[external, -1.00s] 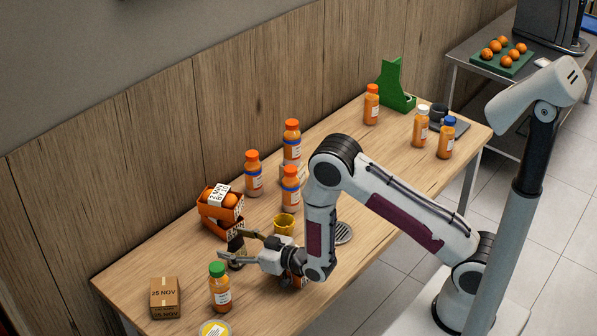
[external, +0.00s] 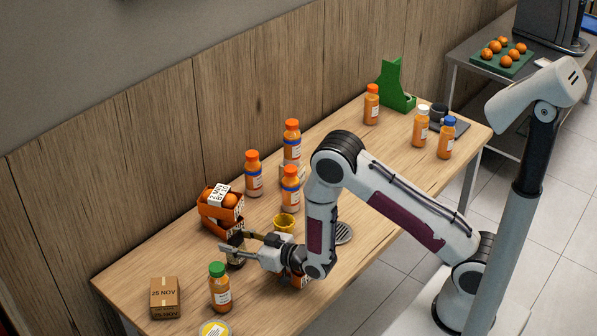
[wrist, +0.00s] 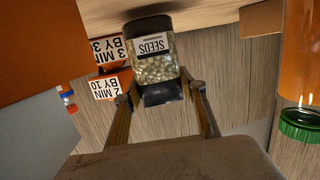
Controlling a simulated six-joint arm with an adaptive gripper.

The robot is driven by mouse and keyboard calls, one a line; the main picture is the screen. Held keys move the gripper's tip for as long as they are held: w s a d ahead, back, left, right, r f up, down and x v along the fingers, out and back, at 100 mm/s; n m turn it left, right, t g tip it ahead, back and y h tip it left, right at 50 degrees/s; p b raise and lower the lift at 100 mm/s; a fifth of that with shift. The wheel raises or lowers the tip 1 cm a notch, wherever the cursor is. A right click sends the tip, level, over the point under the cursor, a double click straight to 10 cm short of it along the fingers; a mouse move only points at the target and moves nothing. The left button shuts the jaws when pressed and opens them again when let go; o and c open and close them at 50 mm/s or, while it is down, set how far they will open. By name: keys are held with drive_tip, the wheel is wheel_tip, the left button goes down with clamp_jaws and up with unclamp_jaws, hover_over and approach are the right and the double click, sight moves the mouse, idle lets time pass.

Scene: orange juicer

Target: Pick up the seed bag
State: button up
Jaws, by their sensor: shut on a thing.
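The seed bag (wrist: 156,68) is a clear pouch of pale seeds with a dark end and a SEEDS label, upside down in the wrist view. My gripper (wrist: 158,92) has one finger at each side of the bag near its dark end and is shut on it. In the external view the gripper (external: 234,247) is low over the left part of the table, and the bag (external: 236,263) is partly hidden behind the fingers. I cannot tell whether the bag still touches the table.
Orange boxes (external: 219,205) with oranges stand just behind the bag. A green-capped bottle (external: 219,290) and a cardboard box (external: 164,299) stand in front and left. A yellow cup (external: 284,223) is to the right. Several orange-capped bottles stand farther back.

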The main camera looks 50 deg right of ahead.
drive_tip(key=shift+r, duration=4.45)
